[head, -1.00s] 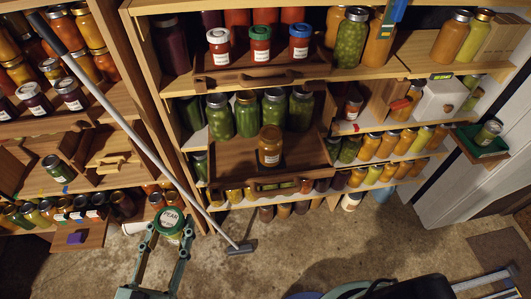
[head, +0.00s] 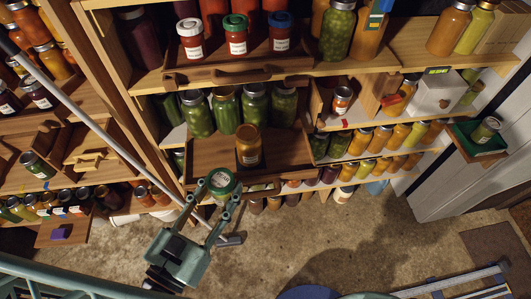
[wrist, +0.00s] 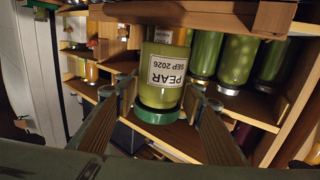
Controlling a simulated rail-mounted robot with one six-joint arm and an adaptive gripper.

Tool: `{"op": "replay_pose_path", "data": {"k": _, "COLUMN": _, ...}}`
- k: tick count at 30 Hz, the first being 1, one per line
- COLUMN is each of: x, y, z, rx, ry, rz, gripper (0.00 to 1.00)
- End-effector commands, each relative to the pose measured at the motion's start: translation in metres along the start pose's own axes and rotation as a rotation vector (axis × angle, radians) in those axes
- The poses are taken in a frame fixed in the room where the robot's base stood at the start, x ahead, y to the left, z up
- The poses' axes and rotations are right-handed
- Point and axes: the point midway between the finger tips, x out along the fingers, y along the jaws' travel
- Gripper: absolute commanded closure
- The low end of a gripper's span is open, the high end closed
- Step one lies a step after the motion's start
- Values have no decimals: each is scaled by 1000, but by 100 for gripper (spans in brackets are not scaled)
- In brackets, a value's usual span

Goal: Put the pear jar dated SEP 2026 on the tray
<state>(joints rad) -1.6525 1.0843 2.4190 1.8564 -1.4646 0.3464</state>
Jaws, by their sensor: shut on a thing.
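My gripper (head: 221,194) is shut on the pear jar (head: 222,182), a jar of pale green contents with a green lid. In the wrist view the jar (wrist: 165,80) appears upside down between my two fingers (wrist: 160,97), and its white label reads PEAR, SEP 2026. The held jar is at the front left edge of a pulled-out wooden tray (head: 208,152). That tray bears an amber jar (head: 248,150) near its front and several green jars (head: 226,112) at its back. I cannot tell whether the held jar touches the tray.
A shelf (head: 240,72) with white-labelled jars overhangs the tray. A long grey pole (head: 95,118) leans across at the left. At the right, a green tray (head: 465,130) holds one jar (head: 486,130). The tray has bare room left of the amber jar.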

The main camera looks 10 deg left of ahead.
Motion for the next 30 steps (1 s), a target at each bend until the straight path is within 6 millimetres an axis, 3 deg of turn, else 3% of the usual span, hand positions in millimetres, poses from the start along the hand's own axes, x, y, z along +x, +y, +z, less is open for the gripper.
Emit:
{"op": "replay_pose_path", "data": {"k": 19, "x": 2, "y": -2, "z": 0, "rx": 0, "ry": 1, "rz": 0, "gripper": 81}}
{"op": "replay_pose_path", "data": {"k": 30, "x": 24, "y": -28, "z": 4, "rx": 1, "ry": 0, "rz": 3, "gripper": 81}}
